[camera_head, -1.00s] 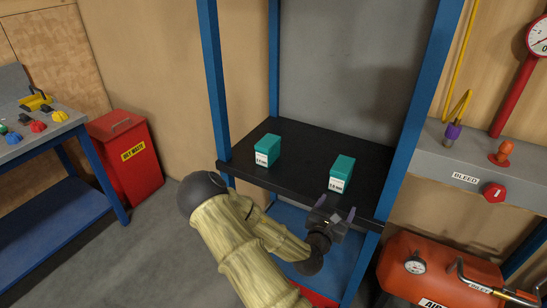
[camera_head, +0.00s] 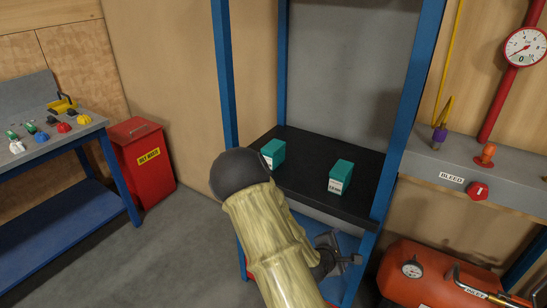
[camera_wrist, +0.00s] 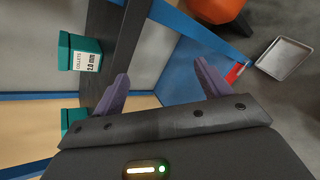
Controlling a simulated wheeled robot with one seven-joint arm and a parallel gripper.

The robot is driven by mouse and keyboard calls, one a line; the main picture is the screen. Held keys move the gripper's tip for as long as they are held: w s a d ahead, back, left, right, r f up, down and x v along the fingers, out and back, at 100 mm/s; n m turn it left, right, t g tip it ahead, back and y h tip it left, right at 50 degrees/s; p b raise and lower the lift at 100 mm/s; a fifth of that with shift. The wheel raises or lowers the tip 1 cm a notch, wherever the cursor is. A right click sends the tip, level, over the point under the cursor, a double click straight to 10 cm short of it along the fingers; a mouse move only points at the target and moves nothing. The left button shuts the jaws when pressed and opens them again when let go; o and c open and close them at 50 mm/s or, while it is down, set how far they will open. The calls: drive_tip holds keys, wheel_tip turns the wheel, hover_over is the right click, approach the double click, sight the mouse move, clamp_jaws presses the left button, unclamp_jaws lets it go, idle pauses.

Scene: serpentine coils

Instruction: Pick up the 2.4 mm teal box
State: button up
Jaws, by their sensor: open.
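Two teal boxes with white labels stand on the black shelf of a blue-framed rack. The right box (camera_head: 341,177) reads 2.0 mm; its label, "COLLETS 2.0 mm", is clear in the wrist view (camera_wrist: 80,54). The left box (camera_head: 274,152) has its label partly covered by my arm, so its size is unreadable now. It shows at the lower left of the wrist view (camera_wrist: 72,117), partly behind my gripper. My gripper (camera_head: 347,252) is open and empty, below the black shelf's front edge and apart from both boxes. In the wrist view its purple fingers (camera_wrist: 160,78) are spread.
The black shelf (camera_head: 310,150) has free room between the boxes. Blue posts (camera_head: 225,80) flank it, and a blue lower shelf lies beneath. An orange tank (camera_head: 420,270) stands at right, a red bin (camera_head: 143,165) and blue workbench (camera_head: 60,150) at left.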

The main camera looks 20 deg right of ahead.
drive_tip(key=s+a+r+m+g+y, duration=0.2)
drive_tip(key=a+m+y, duration=0.6)
drive_tip(key=a, duration=0.4)
drive_tip(key=s+a+r+m+g+y, duration=0.1)
drive_tip(key=s+a+r+m+g, duration=0.1)
drive_tip(key=s+a+r+m, duration=0.5)
wheel_tip(320, 180, up, 3)
drive_tip(key=shift+s+a+f+y, duration=0.1)
drive_tip(key=shift+s+a+y, duration=0.2)
drive_tip(key=shift+s+a, duration=0.5)
drive_tip(key=shift+w, duration=0.15)
